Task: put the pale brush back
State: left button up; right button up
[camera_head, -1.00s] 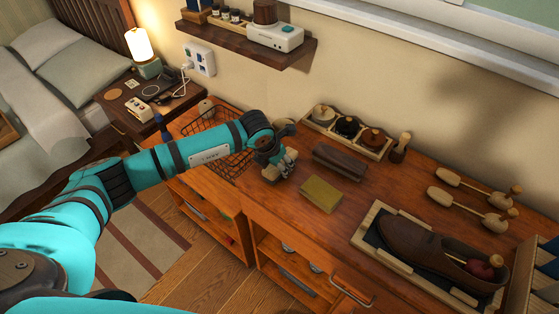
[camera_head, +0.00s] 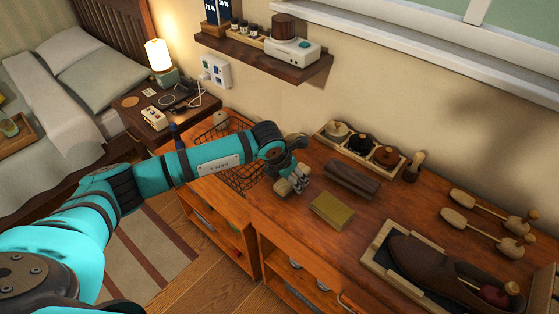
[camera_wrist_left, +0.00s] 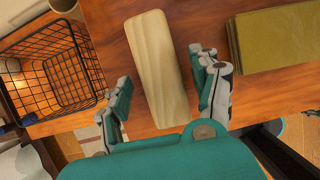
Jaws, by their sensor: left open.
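The pale brush (camera_wrist_left: 160,65) is a light wooden block with rounded ends, lying on the wooden counter top in the left wrist view. My left gripper (camera_wrist_left: 163,97) is open, with one finger on each side of the brush's near part; I see gaps between the fingers and the wood. In the head view my left gripper (camera_head: 291,186) is low over the counter and mostly hides the brush. A dark brown brush-like block (camera_head: 352,180) lies to the right of it. My right gripper is not in view.
An olive block (camera_head: 332,210) lies close to the right of the gripper. A black wire basket (camera_head: 240,150) is on the left. Behind stands a wooden tray (camera_head: 333,148) with three round-lidded pots. A brown shoe (camera_head: 430,268) sits in a tray at right, near two wooden shoe trees (camera_head: 480,226).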

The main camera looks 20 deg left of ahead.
aim_at(285, 181)
pick_arm(q)
jog(key=b+v, duration=0.2)
jog(key=v, duration=0.1)
jog(key=shift+s+a+r, duration=0.1)
jog(key=shift+s+a, duration=0.15)
jog(key=b+v, duration=0.2)
jog(key=v, duration=1)
jog(key=shift+r, duration=0.25)
